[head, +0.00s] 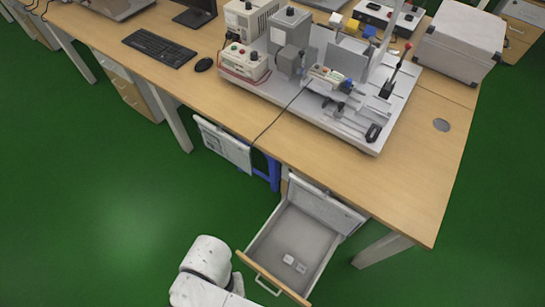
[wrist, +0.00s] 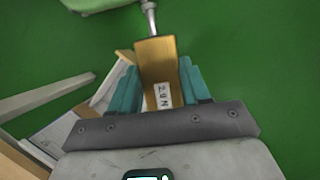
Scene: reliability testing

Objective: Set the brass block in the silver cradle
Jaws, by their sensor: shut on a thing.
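In the wrist view my gripper (wrist: 158,68) is shut on a brass block (wrist: 156,58), with a teal finger on each side. The block has a white label with dark letters, and a metal rod or stud shows at its far end. Green floor lies behind it. In the head view my white arm shows at the bottom edge, but the gripper and the block are not visible there. I cannot make out the silver cradle for certain; a metal test rig (head: 345,85) with several grey fixtures stands on the desk.
An open drawer (head: 262,248) beside my arm holds small pale pieces (head: 294,262). The wooden desk (head: 420,180) is bare at its front right. A keyboard (head: 160,47), a mouse (head: 203,65) and a grey case (head: 462,40) stand on it. A thin cable hangs over the front edge.

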